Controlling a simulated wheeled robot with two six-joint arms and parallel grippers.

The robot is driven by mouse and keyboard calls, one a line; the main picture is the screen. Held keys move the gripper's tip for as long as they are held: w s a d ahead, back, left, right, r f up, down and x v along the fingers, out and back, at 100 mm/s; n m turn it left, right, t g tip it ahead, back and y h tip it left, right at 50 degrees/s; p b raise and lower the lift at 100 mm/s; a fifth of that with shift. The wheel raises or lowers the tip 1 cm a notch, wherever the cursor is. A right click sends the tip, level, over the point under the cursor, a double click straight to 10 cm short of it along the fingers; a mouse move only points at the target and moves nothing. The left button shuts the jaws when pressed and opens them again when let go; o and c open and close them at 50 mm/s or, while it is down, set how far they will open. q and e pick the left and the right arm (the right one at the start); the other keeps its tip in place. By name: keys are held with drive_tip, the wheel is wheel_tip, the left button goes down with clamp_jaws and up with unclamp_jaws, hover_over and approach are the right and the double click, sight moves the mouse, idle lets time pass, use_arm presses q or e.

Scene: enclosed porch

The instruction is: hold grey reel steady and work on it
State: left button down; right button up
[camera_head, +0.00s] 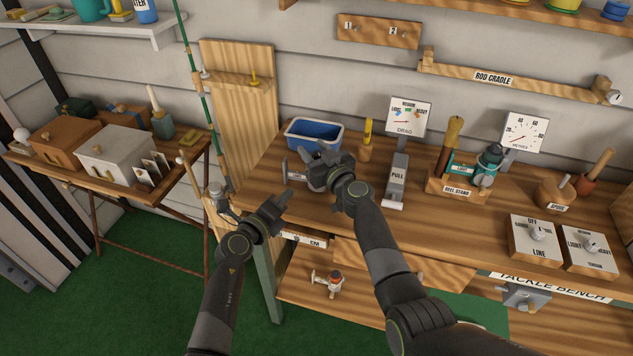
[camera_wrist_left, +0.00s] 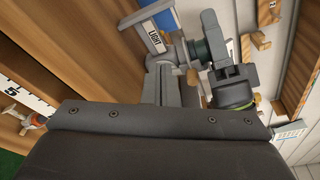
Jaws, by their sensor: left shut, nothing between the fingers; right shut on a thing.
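The grey reel (camera_head: 314,184) is on the bench near its left end, in front of the blue tub, and is partly hidden by my right gripper. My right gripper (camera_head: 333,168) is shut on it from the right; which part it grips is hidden. In the left wrist view the right gripper (camera_wrist_left: 213,62) also shows, against a dark green part beside a small plate marked LIGHT (camera_wrist_left: 155,39). My left gripper (camera_head: 278,203) is shut and empty, left of and in front of the reel, apart from it in the head view.
A blue tub (camera_head: 315,136) stands behind the reel. The PULL lever (camera_head: 397,180) and reel stand (camera_head: 460,184) are to the right. A rod (camera_head: 190,75) rises at the bench's left end. Another small reel (camera_head: 327,282) sits on the lower shelf. Bench front-centre is clear.

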use_arm(q)
drive_tip(key=shift+w+d, duration=0.2)
drive_tip(key=shift+w, duration=0.55)
drive_tip(key=shift+w+d, duration=0.2)
drive_tip(key=shift+w, duration=0.55)
drive_tip(key=shift+s+d, duration=0.2)
drive_tip(key=shift+d, duration=0.4)
drive_tip(key=shift+r, duration=0.1)
drive_tip(key=shift+d+r, duration=0.25)
drive_tip(key=shift+r, duration=0.5)
drive_tip(key=shift+s+d+r, duration=0.2)
drive_tip(key=shift+d+r, duration=0.25)
drive_tip(key=shift+r, duration=0.05)
drive_tip(key=shift+d+r, duration=0.1)
idle(0.4)
drive_tip(key=shift+r, duration=0.1)
